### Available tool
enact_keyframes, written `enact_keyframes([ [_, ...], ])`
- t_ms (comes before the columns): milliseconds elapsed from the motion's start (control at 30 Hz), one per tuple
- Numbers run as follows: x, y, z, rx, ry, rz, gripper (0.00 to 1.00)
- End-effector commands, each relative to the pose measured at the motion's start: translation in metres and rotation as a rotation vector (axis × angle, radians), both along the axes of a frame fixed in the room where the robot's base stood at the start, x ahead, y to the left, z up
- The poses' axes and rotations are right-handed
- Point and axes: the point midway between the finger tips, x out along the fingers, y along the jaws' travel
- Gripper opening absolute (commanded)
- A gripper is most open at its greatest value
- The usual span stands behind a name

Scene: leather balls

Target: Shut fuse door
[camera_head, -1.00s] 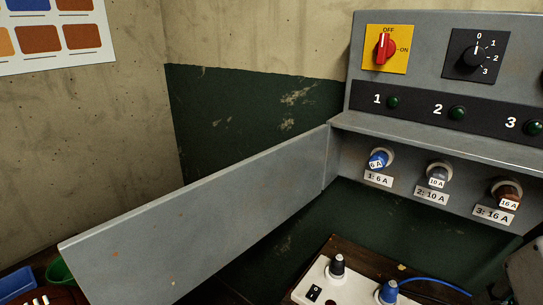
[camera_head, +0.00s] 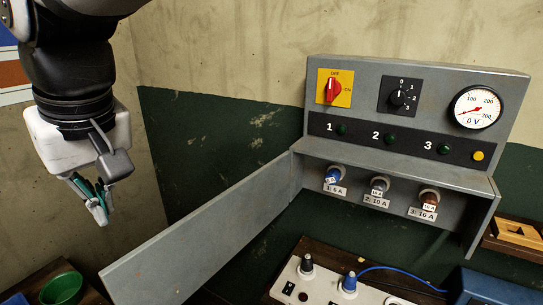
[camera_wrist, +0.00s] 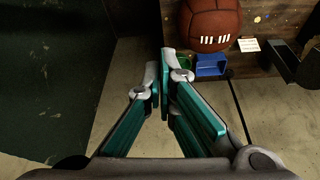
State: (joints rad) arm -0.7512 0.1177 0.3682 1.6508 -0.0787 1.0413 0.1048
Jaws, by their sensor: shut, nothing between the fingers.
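The fuse door (camera_head: 200,236) is a long flat grey metal panel in the head view. It stands open, swung out to the left from its hinge at the left end of the fuse recess. The grey control box (camera_head: 420,95) shows its three fuses uncovered: a blue fuse (camera_head: 332,176), a grey fuse (camera_head: 378,187) and a brown fuse (camera_head: 428,200). My gripper (camera_head: 101,215) hangs at the upper left, left of the door and apart from it, pointing down. Its teal fingers are shut and empty, and they also show in the wrist view (camera_wrist: 163,85).
A white panel (camera_head: 310,285) with knobs and a blue cable (camera_head: 400,269) sits below the box. A green bowl (camera_head: 62,289) stands at lower left. The wrist view shows a brown leather ball (camera_wrist: 209,22) and a blue bin (camera_wrist: 210,65) on a wooden surface.

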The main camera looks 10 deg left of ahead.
Motion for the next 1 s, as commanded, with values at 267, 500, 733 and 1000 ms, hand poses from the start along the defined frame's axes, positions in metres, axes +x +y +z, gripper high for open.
enact_keyframes([
  [267,0.005,0.010,-0.032,-0.004,0.003,0.003,0.00],
  [500,0.012,0.024,-0.077,-0.003,0.002,0.002,0.00],
  [733,0.005,0.012,-0.093,0.000,-0.001,0.000,0.00],
  [1000,-0.003,-0.004,-0.095,0.001,0.000,0.001,0.00],
])
